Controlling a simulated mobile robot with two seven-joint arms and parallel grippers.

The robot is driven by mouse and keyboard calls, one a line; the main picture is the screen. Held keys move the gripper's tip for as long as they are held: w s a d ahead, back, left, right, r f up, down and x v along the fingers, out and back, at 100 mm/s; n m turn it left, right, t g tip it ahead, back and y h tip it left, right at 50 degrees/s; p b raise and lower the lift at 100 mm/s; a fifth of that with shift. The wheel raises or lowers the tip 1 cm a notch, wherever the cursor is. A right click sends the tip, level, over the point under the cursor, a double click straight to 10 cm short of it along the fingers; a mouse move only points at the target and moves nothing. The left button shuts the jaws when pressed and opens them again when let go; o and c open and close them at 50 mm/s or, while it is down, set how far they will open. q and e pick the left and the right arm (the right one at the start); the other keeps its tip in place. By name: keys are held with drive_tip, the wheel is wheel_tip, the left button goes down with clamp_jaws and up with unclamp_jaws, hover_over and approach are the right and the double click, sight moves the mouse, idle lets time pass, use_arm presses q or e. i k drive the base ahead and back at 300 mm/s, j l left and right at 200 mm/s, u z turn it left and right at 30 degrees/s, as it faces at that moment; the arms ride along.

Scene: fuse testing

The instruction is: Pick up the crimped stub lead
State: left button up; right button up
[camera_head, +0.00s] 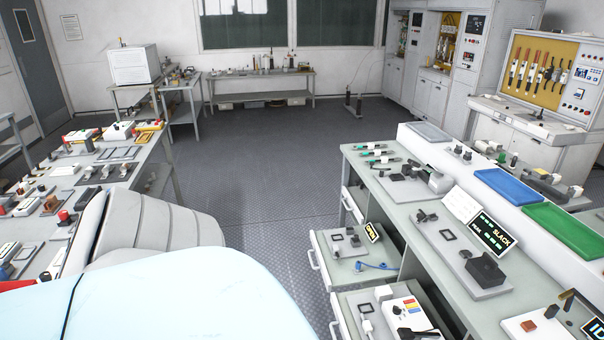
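A short blue lead (376,266) lies in the open upper drawer (338,274) at the lower middle. Several green-and-dark lead-like pieces (374,154) lie at the far left end of the right bench. I cannot tell which of these, if any, is the crimped stub lead; they are too small to show a crimp. Neither of my grippers shows in this view.
The right bench (358,186) carries fixtures, a SLACK sign (493,233), a blue tray (510,186) and a green tray (566,228). A lower drawer (343,312) is also open. The left bench (130,178) is crowded. The floor (255,185) between is clear.

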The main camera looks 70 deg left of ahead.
sight(335, 249)
drive_tip(key=u, duration=1.9)
drive_tip(key=i+u, duration=0.3)
drive_tip(key=j+u, duration=0.1)
drive_tip(key=u, duration=0.15)
drive_tip(key=i, duration=4.2)
drive_tip(key=i+j+z, duration=0.1)
drive_tip(key=i+z, duration=0.3)
drive_tip(key=i+j+z, duration=0.25)
drive_tip(key=i+z, duration=0.15)
drive_tip(key=z, duration=1.85)
drive_tip(key=i+j, duration=0.05)
